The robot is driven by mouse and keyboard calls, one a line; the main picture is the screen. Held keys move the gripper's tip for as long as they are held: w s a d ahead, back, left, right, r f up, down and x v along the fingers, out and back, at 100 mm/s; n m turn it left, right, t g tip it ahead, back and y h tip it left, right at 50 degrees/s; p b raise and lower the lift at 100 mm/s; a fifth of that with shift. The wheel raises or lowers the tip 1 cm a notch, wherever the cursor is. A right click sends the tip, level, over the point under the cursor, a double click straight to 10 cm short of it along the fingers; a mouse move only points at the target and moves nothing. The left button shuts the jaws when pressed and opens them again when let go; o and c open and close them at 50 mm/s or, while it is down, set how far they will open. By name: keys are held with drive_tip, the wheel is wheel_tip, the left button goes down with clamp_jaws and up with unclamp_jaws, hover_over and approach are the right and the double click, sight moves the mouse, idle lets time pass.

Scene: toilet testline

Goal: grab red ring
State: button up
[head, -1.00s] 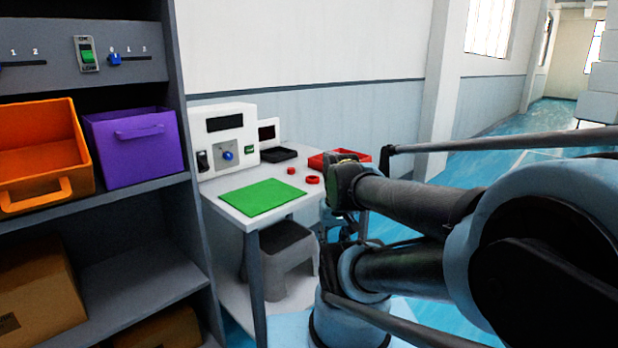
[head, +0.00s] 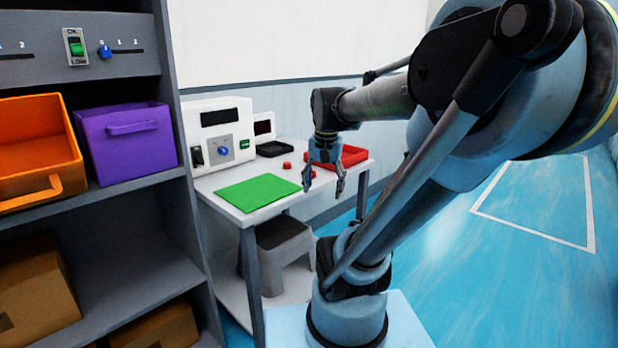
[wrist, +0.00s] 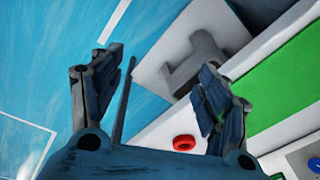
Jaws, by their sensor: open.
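A red ring (wrist: 184,142) with a dark middle lies on the white table near its edge in the wrist view. It is low in the picture, left of my right finger and below the fingertips. My gripper (head: 323,190) hangs open and pointing down above the table's right front edge. In the wrist view my gripper (wrist: 158,72) has its two fingers wide apart with nothing between them. A second small red piece (head: 287,165) lies on the table farther back and left.
The white table (head: 230,203) holds a green mat (head: 258,194), a red tray (head: 352,154), a black tray (head: 275,148) and a white device (head: 218,118). A grey stool (head: 283,255) stands underneath. A shelf (head: 140,205) with bins is at left. Blue floor is open at right.

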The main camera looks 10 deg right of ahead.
drive_tip(key=w+r+m+g, duration=0.1)
drive_tip(key=w+r+m, duration=0.5)
drive_tip(key=w, duration=0.7)
drive_tip(key=w+r+m+g, duration=0.1)
drive_tip(key=w+r+m, duration=0.5)
drive_tip(key=w, duration=0.7)
drive_tip(key=f, duration=1)
drive_tip(key=shift+s+a+f, duration=0.2)
drive_tip(key=shift+a, duration=0.1)
drive_tip(key=shift+s+d+f, duration=0.1)
drive_tip(key=shift+s+f, duration=0.05)
drive_tip(key=shift+f, duration=1.5)
drive_tip(key=shift+s+f, duration=0.1)
drive_tip(key=shift+f, duration=1.5)
drive_tip(key=shift+c, duration=0.3)
drive_tip(key=c, duration=0.9)
